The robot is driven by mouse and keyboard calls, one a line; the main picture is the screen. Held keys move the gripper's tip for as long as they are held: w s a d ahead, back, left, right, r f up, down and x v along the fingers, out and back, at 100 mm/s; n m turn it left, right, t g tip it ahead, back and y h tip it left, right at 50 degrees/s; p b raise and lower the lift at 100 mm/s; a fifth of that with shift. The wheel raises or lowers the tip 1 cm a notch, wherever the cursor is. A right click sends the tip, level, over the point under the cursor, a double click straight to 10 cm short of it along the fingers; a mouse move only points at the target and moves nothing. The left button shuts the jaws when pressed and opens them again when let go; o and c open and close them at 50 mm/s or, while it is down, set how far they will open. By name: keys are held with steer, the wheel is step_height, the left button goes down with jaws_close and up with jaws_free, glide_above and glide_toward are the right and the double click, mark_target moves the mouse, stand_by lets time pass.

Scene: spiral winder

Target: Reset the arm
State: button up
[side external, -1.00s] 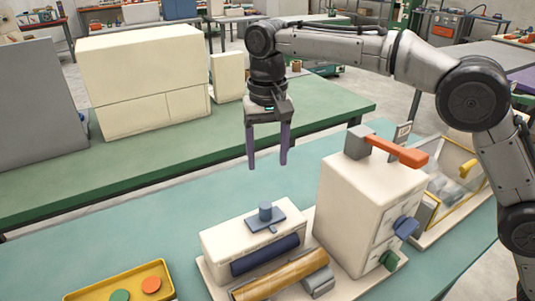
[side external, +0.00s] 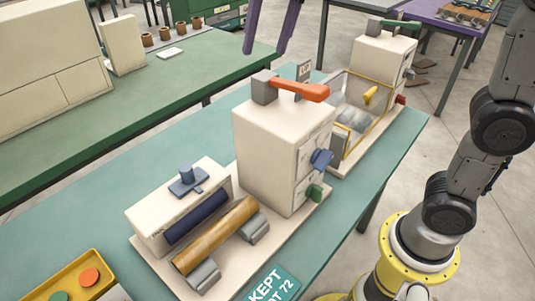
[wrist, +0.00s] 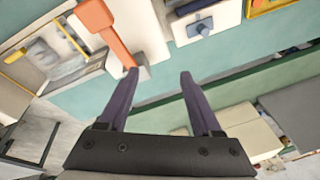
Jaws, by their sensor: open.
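My gripper (side external: 266,48) is open and empty, with two purple fingers hanging at the top edge of the side external view; the rest of it is cut off there. It also shows in the wrist view (wrist: 159,72), its fingers apart with nothing between them. The winder's cream housing (side external: 270,150) with an orange lever (side external: 302,89) on top stands on the teal bench. Beside it is a lower cream unit (side external: 165,225) with a blue knob, a dark roller and a tan roller (side external: 215,235). In the side external view the fingertips appear above the lever and do not touch it.
A yellow tray (side external: 98,262) with a green and an orange disc lies at the front left. A yellow-framed clear box (side external: 362,115) and another cream housing (side external: 383,58) stand at the bench's far end. A green bench (side external: 100,135) with cream boxes runs behind.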

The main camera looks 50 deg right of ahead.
steer(key=shift+t, duration=0.4)
steer(key=s+d, duration=0.1)
steer(key=s, duration=0.1)
steer(key=s+d, duration=0.1)
steer(key=s, duration=0.1)
steer(key=s+d, duration=0.2)
steer(key=shift+s, duration=0.3)
steer(key=s+d+f+n+t, duration=0.1)
steer(key=s+d+f+n, duration=0.1)
steer(key=s+f, duration=0.4)
steer(key=s+d+f+n, duration=0.2)
steer(key=s+f+n, duration=0.1)
steer(key=s+f, duration=0.4)
steer(key=shift+s+f+t+h, duration=0.3)
steer(key=shift+f+t, duration=0.1)
steer(key=shift+f, duration=0.45)
